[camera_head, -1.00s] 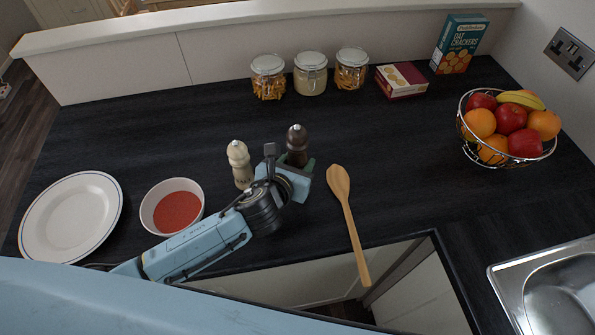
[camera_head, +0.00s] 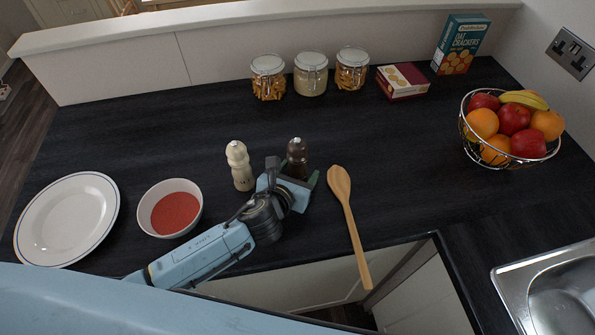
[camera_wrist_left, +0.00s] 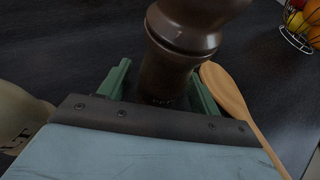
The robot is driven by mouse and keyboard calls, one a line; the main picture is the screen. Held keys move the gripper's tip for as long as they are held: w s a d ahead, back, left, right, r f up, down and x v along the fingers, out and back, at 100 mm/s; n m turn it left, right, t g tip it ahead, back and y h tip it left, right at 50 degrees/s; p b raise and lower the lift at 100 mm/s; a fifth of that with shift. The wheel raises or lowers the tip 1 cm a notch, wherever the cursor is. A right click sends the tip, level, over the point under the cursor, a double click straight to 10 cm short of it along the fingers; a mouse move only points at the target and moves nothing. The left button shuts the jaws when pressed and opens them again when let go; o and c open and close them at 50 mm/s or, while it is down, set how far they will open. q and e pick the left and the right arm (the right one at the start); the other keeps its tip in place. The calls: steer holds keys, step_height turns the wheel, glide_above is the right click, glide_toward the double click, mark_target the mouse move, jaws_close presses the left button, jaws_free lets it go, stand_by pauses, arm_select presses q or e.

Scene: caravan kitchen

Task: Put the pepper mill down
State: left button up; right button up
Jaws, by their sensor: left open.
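The dark brown pepper mill (camera_head: 297,152) stands upright on the black worktop in the head view, just right of the cream salt mill (camera_head: 239,166). My left gripper (camera_head: 299,183) is open around the lower part of the pepper mill, low near the worktop. In the left wrist view the pepper mill (camera_wrist_left: 170,70) rises between the two green fingers (camera_wrist_left: 160,92), with a gap showing on the right side. Its base is partly hidden by the gripper body. My right gripper is not in view.
A wooden spoon (camera_head: 349,220) lies close to the right of the gripper, its handle over the worktop's front edge. A bowl of red soup (camera_head: 151,229) and a plate (camera_head: 107,228) are left. Jars (camera_head: 310,82) stand behind. The fruit basket (camera_head: 466,135) is far right.

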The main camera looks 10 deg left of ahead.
arm_select(q)
steer(key=shift+r, duration=0.15)
steer(key=p+v, duration=0.1)
steer(key=v, duration=1.1)
